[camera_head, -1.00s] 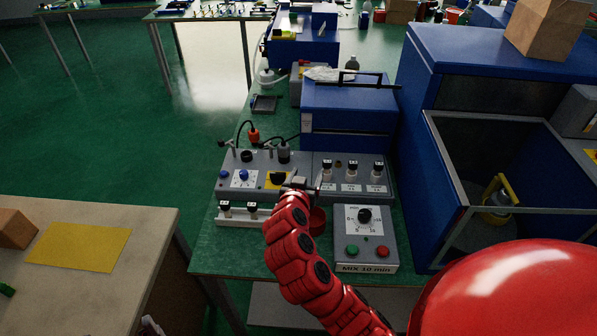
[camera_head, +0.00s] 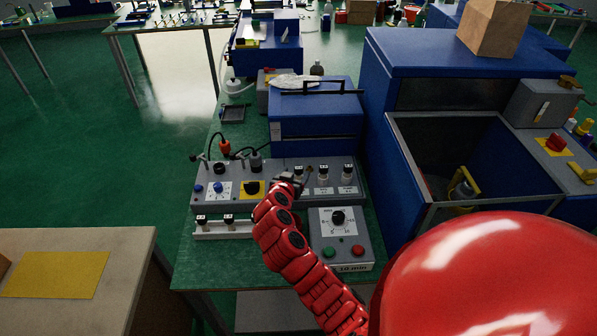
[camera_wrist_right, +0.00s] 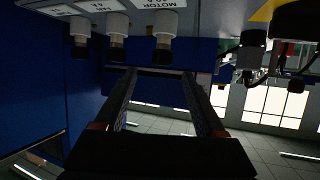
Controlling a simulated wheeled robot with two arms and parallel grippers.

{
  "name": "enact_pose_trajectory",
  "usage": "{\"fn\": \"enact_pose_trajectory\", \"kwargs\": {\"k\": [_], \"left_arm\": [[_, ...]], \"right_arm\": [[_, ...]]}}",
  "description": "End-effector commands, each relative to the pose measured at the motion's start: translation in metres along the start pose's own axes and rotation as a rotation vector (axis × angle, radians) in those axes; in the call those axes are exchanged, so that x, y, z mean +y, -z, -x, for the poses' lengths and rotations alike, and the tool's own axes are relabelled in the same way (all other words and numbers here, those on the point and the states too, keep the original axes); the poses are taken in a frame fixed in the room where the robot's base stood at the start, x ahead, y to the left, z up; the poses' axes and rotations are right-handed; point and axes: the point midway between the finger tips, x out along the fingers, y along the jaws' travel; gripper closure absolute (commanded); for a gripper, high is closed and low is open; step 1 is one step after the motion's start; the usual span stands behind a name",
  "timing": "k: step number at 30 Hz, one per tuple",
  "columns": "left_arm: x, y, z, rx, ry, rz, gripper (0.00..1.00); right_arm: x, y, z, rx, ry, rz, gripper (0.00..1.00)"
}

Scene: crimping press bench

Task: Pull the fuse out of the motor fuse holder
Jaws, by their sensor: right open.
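The motor fuse holder (camera_wrist_right: 165,35) shows in the right wrist view as a pale cylinder with a dark cap, under an upside-down MOTOR label. In the head view it is the leftmost of three holders (camera_head: 298,171), partly behind my right gripper. Its fuse cannot be made out separately. My right gripper (camera_head: 297,183) is at the front of the panel beside this holder. In the wrist view its two fingers (camera_wrist_right: 160,76) are apart with nothing between them, and the holder lies beyond their tips, not between them. My left gripper is not in view.
Two other fuse holders (camera_head: 336,172) stand close to the right. A black knob (camera_head: 251,188) is on the left panel, and a white rack (camera_head: 240,231) lies in front. A timer box (camera_head: 340,246) sits at front right. A blue press (camera_head: 316,128) stands behind.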

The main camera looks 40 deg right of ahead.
Motion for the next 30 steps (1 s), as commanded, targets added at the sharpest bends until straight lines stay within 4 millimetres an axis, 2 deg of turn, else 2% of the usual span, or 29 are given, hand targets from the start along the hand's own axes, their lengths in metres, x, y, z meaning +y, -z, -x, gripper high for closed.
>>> {"fn": "enact_pose_trajectory", "kwargs": {"k": [8, 14, 19, 30], "left_arm": [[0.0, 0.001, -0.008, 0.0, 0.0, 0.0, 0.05], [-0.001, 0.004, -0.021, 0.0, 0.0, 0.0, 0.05], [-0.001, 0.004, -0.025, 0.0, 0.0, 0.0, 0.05], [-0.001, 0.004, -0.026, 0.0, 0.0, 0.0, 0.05]], "right_arm": [[0.0, 0.001, -0.012, -0.001, -0.002, 0.0, 0.28], [-0.002, -0.002, -0.034, -0.002, -0.003, 0.002, 0.28], [-0.004, -0.002, -0.05, 0.001, 0.0, 0.0, 0.28], [-0.003, -0.005, -0.057, 0.0, 0.0, 0.001, 0.28]]}}
